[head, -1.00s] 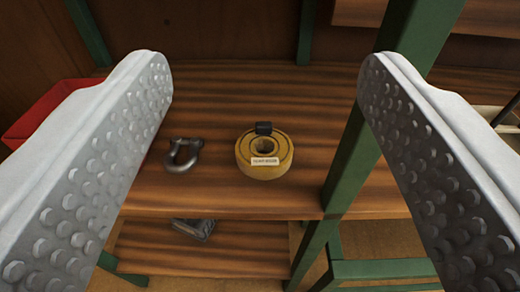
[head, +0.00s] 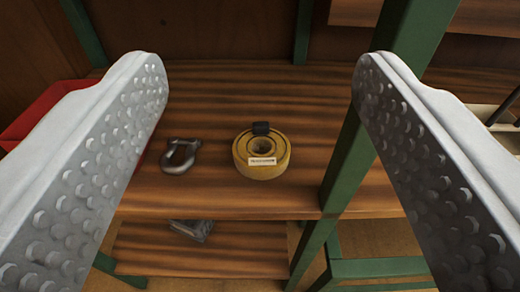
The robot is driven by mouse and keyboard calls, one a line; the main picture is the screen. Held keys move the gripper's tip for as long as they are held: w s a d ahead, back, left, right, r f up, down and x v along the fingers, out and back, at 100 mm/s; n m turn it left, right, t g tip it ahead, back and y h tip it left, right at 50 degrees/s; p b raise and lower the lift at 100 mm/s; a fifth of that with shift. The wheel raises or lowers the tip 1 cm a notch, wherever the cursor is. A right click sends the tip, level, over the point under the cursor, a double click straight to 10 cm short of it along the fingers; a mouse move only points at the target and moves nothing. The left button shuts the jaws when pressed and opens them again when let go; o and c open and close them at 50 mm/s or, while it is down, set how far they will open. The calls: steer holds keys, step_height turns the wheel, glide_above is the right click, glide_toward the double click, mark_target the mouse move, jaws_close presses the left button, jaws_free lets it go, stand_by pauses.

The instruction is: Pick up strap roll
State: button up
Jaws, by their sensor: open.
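The strap roll (head: 279,163) is a yellow, ring-shaped roll with a black piece at its back edge and a white label on its front. It lies flat on a brown wooden shelf (head: 230,202), near the middle of the view. My gripper (head: 260,72) is open, with one grey, dimpled finger at each side of the picture. The roll appears between the fingers, beyond them and apart from both. Nothing is held.
A grey shackle (head: 181,156) lies left of the roll. A green post (head: 346,168) stands close on the right. A red bin (head: 38,108) is partly hidden behind the left finger. A grey metal part (head: 192,230) lies on the lower shelf.

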steer(key=w+f+n+g, duration=0.1)
steer(key=w+n+g, duration=0.25)
steer(key=w, duration=0.35)
steer(key=n+g, duration=1.4)
steer(key=n, duration=0.1)
glide_above(261, 124)
step_height(261, 124, down, 10)
steer(key=f, duration=1.2)
steer(key=shift+w+a, duration=0.1)
steer(key=shift+a, duration=0.2)
steer(key=shift+d+f, duration=0.2)
steer(key=shift+f, duration=1.15)
steer(key=shift+d+f, duration=0.15)
steer(key=shift+f, duration=1.15)
steer(key=c, duration=1.3)
